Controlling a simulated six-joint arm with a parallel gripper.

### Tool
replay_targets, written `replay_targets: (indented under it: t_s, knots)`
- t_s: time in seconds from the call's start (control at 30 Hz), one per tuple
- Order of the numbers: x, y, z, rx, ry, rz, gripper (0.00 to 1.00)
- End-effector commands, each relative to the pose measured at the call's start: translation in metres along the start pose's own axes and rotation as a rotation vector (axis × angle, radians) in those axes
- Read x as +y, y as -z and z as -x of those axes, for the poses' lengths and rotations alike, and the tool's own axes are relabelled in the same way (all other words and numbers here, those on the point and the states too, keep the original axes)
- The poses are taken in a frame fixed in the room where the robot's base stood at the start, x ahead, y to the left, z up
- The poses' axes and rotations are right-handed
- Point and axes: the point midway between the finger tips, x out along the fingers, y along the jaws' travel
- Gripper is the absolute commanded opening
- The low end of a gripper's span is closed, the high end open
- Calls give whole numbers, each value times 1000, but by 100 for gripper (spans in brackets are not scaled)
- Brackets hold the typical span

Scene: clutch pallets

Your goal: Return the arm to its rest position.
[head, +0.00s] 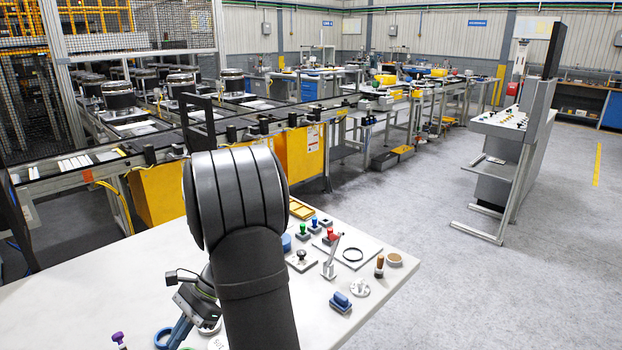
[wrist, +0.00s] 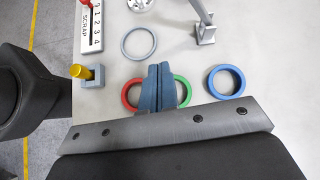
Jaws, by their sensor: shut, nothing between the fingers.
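My gripper (wrist: 160,85) shows in the wrist view with its two blue-grey fingers together and nothing between them. It points down over the white table (wrist: 118,68). A red ring (wrist: 127,97) and a green ring (wrist: 187,91) lie beside the fingers, partly hidden behind them. In the head view my gripper (head: 180,332) is low at the left of my dark arm, above the table (head: 70,305). The arm hides part of the tabletop there. Whether the fingertips touch anything cannot be told.
A blue ring (wrist: 226,81), a grey ring (wrist: 139,43), a lever stand (wrist: 205,32), a yellow-topped peg (wrist: 81,72) and a SCRAP board (wrist: 91,28) surround the fingers. A blue-handled block (head: 341,302) and several knobs stand right of the arm. Beyond is a conveyor line (head: 140,155).

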Motion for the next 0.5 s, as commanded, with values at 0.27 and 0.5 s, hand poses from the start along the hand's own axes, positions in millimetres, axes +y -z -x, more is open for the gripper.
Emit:
replay_targets:
  t_s: [0.27,0.5]
  knots:
    - [10,-29,12,137,-106,296,0]
    - [17,-47,24,230,-189,501,0]
